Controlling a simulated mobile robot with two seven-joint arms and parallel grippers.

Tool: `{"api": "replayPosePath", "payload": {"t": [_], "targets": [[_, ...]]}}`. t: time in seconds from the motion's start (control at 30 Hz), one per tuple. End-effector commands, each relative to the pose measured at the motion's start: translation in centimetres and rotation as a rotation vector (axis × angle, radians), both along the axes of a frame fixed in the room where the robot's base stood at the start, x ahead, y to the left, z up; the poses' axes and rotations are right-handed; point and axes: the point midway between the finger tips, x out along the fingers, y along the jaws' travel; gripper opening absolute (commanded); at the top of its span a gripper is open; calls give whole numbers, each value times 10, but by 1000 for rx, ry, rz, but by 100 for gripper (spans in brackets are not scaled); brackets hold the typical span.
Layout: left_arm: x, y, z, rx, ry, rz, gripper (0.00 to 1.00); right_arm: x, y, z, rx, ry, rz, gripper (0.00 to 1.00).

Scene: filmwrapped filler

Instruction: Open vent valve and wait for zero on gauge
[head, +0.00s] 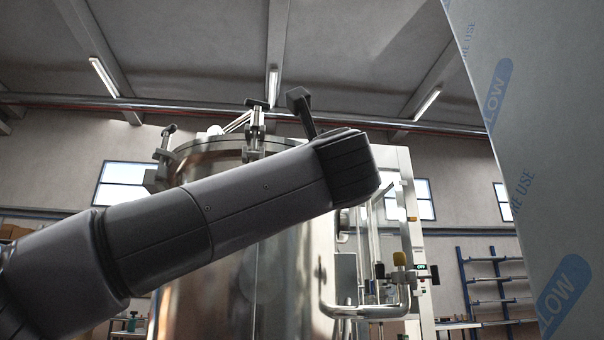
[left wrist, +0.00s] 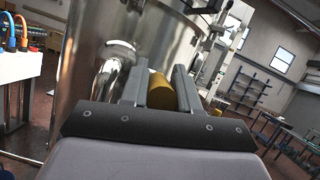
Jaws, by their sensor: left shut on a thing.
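My right gripper is out of view.
Lid clamps (head: 256,120) stand along the tank's top rim. A large film-covered panel (head: 535,150) fills the right side of the head view. Blue shelving (head: 490,285) stands behind. In the left wrist view a white unit with coloured hoses (left wrist: 18,62) is at left.

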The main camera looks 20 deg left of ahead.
Motion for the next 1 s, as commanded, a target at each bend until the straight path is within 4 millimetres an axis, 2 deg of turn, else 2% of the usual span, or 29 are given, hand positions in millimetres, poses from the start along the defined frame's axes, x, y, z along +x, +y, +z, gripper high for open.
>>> {"api": "replayPosePath", "payload": {"t": [0.1, 0.13, 0.17, 0.2, 0.57, 1.0], "targets": [[0, -1, -1, 3, 0, 0, 0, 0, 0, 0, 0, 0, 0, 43], [0, -1, -1, 3, 0, 0, 36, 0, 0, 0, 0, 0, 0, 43], [1, -1, -1, 3, 0, 0, 46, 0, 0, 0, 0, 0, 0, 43], [0, -1, -1, 2, 1, 1, 52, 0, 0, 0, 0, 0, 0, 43], [-3, -2, -3, 2, 1, 1, 52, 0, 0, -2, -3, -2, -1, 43], [-51, -27, -26, 4, 0, 0, 52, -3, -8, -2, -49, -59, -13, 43]]}}
